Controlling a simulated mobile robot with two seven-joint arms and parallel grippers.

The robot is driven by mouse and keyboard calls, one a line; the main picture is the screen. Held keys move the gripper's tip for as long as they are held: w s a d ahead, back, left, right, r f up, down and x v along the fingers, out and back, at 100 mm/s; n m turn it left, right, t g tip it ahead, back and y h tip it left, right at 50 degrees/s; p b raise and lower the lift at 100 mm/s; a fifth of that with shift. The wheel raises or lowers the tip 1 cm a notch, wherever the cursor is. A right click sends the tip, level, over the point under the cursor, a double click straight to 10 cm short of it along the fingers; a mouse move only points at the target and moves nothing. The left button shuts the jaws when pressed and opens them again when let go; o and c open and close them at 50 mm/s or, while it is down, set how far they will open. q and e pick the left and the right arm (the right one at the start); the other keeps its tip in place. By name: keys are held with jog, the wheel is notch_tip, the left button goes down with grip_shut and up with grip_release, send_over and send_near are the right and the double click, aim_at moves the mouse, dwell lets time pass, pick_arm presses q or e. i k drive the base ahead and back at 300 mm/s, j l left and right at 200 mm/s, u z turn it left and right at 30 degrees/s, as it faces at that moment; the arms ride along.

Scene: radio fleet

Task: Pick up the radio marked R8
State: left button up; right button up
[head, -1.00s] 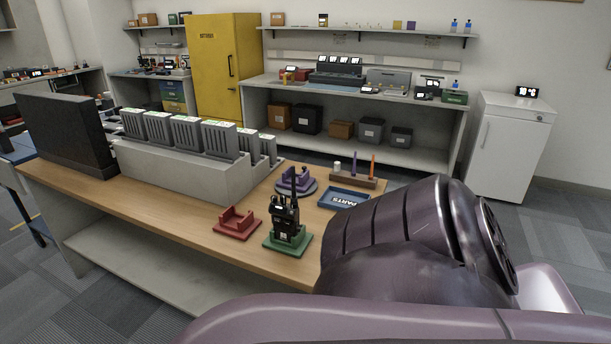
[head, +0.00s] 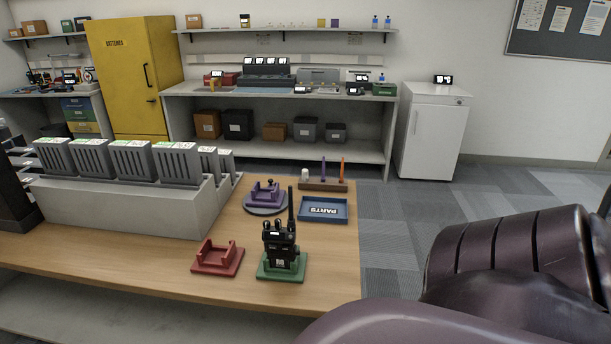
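A black handheld radio (head: 280,243) with a tall antenna stands upright in a green cradle (head: 283,267) near the front right of the wooden workbench. Its label is too small to read, so I cannot tell whether it is R8. Several other small dark devices with screens stand on the back counter, such as one on top of the white cabinet (head: 443,79); their markings are also unreadable. One of my arms fills the lower right of the head view. Neither of my grippers is in view.
A red empty cradle (head: 217,257), a purple cradle (head: 265,194) on a round base, a blue PARTS tray (head: 323,210) and a wooden pen holder (head: 323,185) share the workbench (head: 140,260). A grey battery rack (head: 125,205) stands at left. Carpet floor is clear beyond the bench's right edge.

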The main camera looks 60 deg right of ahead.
aim_at(277, 258)
jog(key=i+j+z, duration=0.1)
jog(key=z, duration=0.25)
jog(key=i+j+z, duration=0.15)
jog(key=z, duration=0.2)
jog(key=i+j+z, duration=0.2)
jog(key=z, duration=0.2)
